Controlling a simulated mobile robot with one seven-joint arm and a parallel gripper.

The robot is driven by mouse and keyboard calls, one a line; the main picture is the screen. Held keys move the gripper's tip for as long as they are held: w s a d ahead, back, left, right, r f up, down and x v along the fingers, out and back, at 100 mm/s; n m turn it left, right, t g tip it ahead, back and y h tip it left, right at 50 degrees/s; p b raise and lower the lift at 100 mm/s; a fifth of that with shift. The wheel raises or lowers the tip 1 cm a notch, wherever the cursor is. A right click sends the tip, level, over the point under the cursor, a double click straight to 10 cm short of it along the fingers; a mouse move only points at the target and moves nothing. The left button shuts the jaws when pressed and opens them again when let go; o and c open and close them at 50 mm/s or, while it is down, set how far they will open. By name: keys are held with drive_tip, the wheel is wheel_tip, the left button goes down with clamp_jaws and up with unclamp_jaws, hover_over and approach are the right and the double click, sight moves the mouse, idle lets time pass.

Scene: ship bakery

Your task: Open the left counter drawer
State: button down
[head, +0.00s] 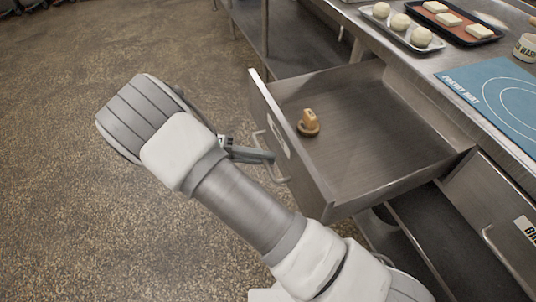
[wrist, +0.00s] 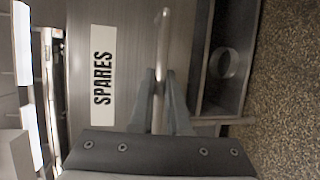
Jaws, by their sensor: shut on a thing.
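The left counter drawer (head: 365,150) stands pulled well out from under the steel counter in the head view. Its inside shows, with a small tan and brown object (head: 308,123) lying near the front. The drawer's front carries a bar handle (head: 268,150) and, in the wrist view, a label reading SPARES (wrist: 102,75). My gripper (head: 270,157) is at the handle, and in the wrist view its two fingers (wrist: 160,85) are shut on the handle bar (wrist: 161,50). Part of the handle is hidden by my fingers.
The counter above holds a tray of dough balls (head: 385,32), a dark tray with pale squares (head: 480,30), a blue pastry mat (head: 485,95) and a white tub (head: 526,47). Another drawer (head: 500,215) is closed at the right. The floor at left is clear.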

drive_tip(key=c, duration=1.2)
unclamp_jaws()
drive_tip(key=shift+o, duration=0.2)
drive_tip(key=shift+a, duration=0.1)
